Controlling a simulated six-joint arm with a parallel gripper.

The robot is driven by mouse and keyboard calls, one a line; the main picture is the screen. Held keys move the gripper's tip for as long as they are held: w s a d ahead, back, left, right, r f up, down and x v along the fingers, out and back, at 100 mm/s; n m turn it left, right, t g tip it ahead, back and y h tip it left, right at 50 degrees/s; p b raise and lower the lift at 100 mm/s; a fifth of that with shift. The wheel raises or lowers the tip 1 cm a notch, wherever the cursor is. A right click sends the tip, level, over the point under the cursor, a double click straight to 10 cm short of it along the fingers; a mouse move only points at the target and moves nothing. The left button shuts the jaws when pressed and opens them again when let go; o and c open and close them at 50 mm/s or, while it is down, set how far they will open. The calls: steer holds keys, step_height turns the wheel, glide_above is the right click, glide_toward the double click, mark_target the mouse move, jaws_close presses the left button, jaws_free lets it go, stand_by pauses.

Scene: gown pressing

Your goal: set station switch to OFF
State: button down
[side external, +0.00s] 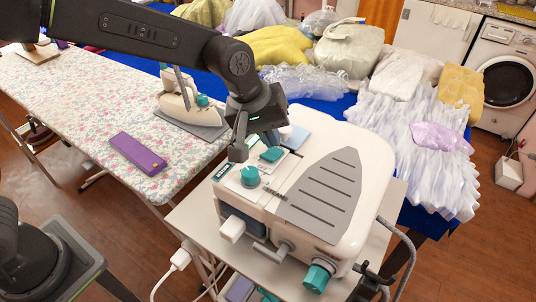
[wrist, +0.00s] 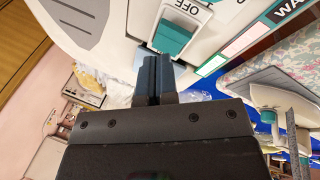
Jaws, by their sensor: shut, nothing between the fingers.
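The white pressing station (side external: 372,172) stands on a small table in the side view. In the wrist view the rocker (wrist: 173,38) shows in a white frame, with the word OFF printed upside down beside one end.
A teal knob (side external: 250,176) stands on the panel close to my gripper. An iron (side external: 180,104) rests on a grey pad on the floral ironing board (side external: 75,95), with a purple box (side external: 138,153) nearby. Garments and bags cover the blue table (side external: 325,108) behind.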

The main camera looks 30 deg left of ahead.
steer(key=shift+f, duration=0.1)
steer(key=shift+s+f, duration=0.2)
steer(key=shift+f, duration=0.05)
steer(key=shift+s+f, duration=0.15)
steer(key=shift+f, duration=0.25)
stand_by(0.7)
stand_by(0.3)
steer(key=shift+w+r, duration=0.35)
steer(key=shift+r, duration=0.45)
steer(key=shift+w+r, duration=0.4)
steer(key=shift+r, duration=0.35)
steer(key=shift+w+r, duration=0.4)
steer(key=shift+r, duration=0.3)
steer(key=shift+w+r, duration=0.4)
steer(key=shift+r, duration=0.35)
